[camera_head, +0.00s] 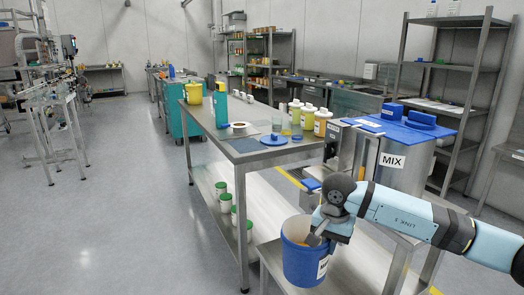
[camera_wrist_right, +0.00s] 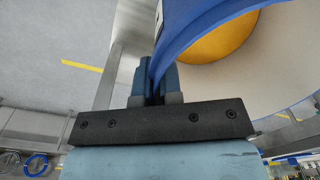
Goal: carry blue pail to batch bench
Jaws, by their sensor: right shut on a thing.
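The blue pail (camera_head: 301,262) is in the lower middle of the head view, upright, with a white label on its side. My right gripper (camera_head: 322,232) is shut on its rim. In the right wrist view the fingers (camera_wrist_right: 155,82) pinch the blue rim (camera_wrist_right: 190,32), and yellow-orange contents show inside. The pail is in front of a low steel surface (camera_head: 345,275); I cannot tell whether it rests on it. A steel bench (camera_head: 240,148) stands in the middle; no label shows whether it is the batch bench. My left gripper is not in view.
On the bench are a yellow pail (camera_head: 193,93), a teal bottle (camera_head: 221,105), a tape roll (camera_head: 239,125), a blue disc (camera_head: 273,140) and several bottles. A vessel marked MIX (camera_head: 392,162) stands right. Open floor (camera_head: 110,220) lies left.

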